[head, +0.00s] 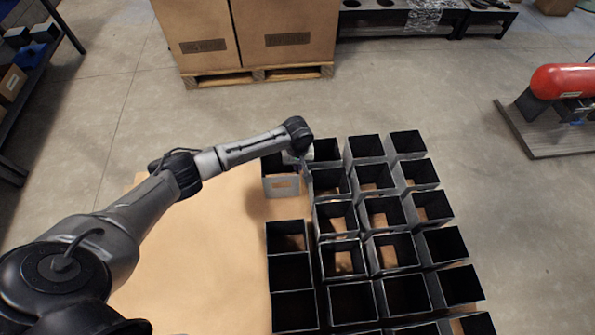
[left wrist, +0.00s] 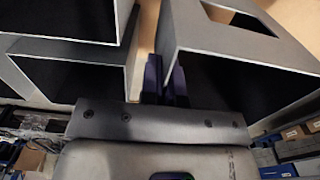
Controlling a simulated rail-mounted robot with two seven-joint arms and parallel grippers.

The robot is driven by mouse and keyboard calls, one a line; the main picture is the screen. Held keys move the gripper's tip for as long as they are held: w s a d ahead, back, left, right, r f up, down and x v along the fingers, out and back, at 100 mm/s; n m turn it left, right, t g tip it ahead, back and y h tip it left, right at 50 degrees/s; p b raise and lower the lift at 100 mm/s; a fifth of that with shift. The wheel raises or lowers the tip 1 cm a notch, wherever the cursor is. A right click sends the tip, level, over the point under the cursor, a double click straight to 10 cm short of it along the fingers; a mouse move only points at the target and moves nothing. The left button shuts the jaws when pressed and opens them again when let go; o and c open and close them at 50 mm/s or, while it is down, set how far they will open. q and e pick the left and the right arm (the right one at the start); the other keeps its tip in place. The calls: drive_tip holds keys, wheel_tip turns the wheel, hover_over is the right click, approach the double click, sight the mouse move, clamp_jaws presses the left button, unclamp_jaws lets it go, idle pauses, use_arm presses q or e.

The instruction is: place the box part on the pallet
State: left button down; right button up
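The box part (head: 281,187) is a grey open-topped box with a slot in its front face. In the head view it is at the upper end of the leftmost box column, over or on the brown pallet top (head: 190,260); I cannot tell if it touches. My left gripper (head: 298,158) is at its right edge, partly hidden by neighbouring boxes. In the left wrist view the dark fingers (left wrist: 166,82) are close together on either side of the wall of the slotted box (left wrist: 235,45) and look shut on it. My right gripper is not in view.
Several similar open boxes (head: 336,218) stand in columns to the right, close to the gripper. A gap separates the box part from the nearer boxes (head: 292,272) of its column. The pallet's left side is bare. Large cartons (head: 285,35) stand behind.

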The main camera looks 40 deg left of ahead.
use_arm(q)
wheel_tip(320, 180, down, 4)
drive_tip(key=shift+f+b, duration=0.1)
drive_tip(key=shift+b, duration=0.75)
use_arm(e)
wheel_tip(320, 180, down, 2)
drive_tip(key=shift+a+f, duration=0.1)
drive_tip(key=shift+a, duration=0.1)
use_arm(q)
drive_tip(key=c, duration=1.8)
unclamp_jaws()
drive_tip(key=o, duration=0.5)
drive_tip(key=shift+c, duration=0.2)
